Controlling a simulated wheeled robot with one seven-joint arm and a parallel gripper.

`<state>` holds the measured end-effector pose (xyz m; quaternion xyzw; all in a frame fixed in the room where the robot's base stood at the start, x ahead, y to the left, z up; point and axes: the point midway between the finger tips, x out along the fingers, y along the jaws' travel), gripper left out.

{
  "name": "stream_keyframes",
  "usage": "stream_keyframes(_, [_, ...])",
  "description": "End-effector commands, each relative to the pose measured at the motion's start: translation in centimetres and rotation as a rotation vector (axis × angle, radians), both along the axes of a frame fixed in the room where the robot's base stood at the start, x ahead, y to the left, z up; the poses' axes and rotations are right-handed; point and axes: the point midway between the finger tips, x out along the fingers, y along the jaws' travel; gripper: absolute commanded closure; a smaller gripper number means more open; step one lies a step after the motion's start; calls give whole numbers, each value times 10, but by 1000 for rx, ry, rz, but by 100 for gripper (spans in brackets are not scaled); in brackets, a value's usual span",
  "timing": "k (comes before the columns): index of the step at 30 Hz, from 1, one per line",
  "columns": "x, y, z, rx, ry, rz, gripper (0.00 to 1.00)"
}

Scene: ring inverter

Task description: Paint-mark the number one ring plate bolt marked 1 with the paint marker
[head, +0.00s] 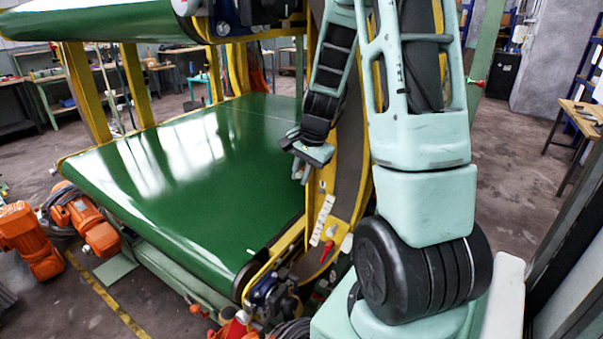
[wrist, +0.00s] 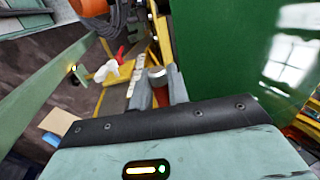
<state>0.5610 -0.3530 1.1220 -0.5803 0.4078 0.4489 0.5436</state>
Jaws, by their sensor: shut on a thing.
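My gripper (wrist: 160,88) is shut on a short cylinder with a silver end and a dark red body, which looks like the paint marker (wrist: 157,73). In the head view my gripper (head: 300,165) hangs beside the yellow ring frame, above the right edge of the green belt; the marker cannot be made out there. A pale strip with small dark marks (head: 322,220) is on the yellow ring plate (head: 313,240), below my gripper. It also shows in the wrist view (wrist: 138,78), beyond the fingers. The bolt marked 1 is too small to tell.
A red lever (head: 327,251) and a white part sit low on the ring frame. The green belt (head: 190,170) fills the left. Orange motors (head: 85,215) stand at the lower left. Cables and machinery (head: 275,295) crowd the belt's near corner.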

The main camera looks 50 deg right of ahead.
Motion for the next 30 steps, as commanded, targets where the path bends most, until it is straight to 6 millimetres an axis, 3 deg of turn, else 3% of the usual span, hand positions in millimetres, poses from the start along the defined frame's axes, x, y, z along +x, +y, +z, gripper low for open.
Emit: stream_keyframes(30, [-4, 50, 0, 0, -1, 0, 96])
